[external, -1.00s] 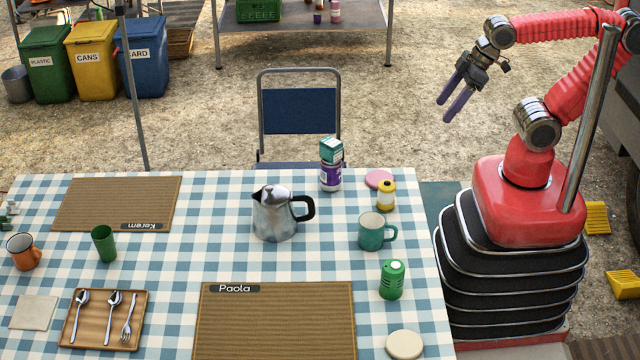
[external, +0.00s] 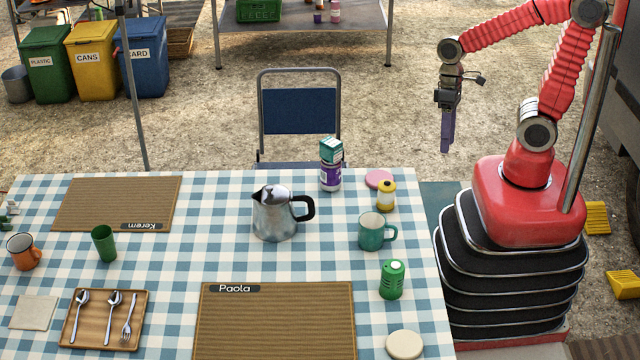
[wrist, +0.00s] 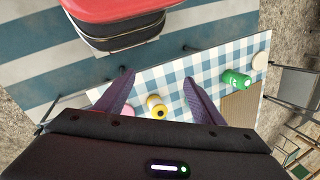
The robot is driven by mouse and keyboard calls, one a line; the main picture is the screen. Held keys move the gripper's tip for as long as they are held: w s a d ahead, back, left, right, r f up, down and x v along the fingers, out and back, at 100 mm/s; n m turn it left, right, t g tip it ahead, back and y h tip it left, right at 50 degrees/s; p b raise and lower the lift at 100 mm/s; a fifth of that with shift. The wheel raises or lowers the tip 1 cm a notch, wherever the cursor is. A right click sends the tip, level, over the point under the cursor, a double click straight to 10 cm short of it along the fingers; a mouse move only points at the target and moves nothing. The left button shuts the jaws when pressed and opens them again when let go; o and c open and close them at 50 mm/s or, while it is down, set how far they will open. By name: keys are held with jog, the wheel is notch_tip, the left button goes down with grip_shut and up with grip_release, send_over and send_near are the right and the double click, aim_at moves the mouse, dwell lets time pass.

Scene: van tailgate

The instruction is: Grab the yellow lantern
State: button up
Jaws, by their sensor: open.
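The yellow lantern (external: 385,196) stands upright near the right edge of the checked table, with a white middle band and a dark top. It also shows in the wrist view (wrist: 156,105), between my fingers in the picture but well below them. My gripper (external: 446,148) hangs pointing down, above and to the right of the lantern in the external view. In the wrist view my gripper (wrist: 156,85) has its two purple fingers wide apart, with nothing between them.
A pink disc (external: 378,179) lies right behind the lantern.

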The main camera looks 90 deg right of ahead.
jog(key=w+d+f+m+t+y, duration=0.1)
jog(key=d+f+m+t+y, duration=0.2)
jog(key=f+m+t, duration=0.4)
jog(key=w+d+f+m+t+y, duration=0.2)
jog(key=d+f+m+t, duration=0.4)
jog(key=f+m, duration=0.6)
jog(key=m+t+y, duration=0.1)
jog(key=m, duration=0.4)
jog(key=shift+m+t+y, duration=0.3)
jog(key=shift+m+t, duration=0.1)
jog(key=shift+w+a, duration=0.1)
jog(key=shift+x, duration=4.25)
jog(key=shift+a, duration=0.1)
